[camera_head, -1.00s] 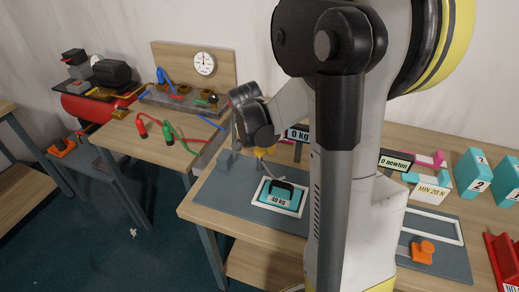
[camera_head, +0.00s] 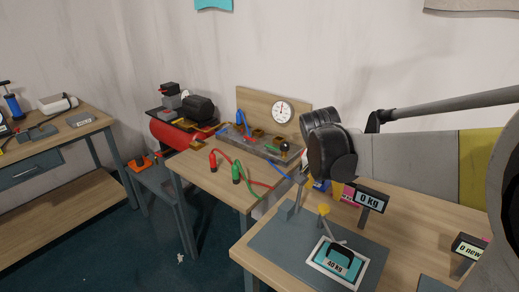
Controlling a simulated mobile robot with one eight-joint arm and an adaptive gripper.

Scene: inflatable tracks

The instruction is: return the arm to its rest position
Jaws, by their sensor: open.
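My arm enters from the right edge in the camera_head view and reaches left over the right bench. Its dark rounded joints (camera_head: 332,150) are in front of the wall, above the bench's back left part. I cannot make out my gripper's fingers. No object is seen held by the arm. Part of the arm at the far right is cut off by the frame.
The middle bench (camera_head: 205,175) carries hoses and a gauge (camera_head: 283,111). A red tank (camera_head: 168,134) stands behind it.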

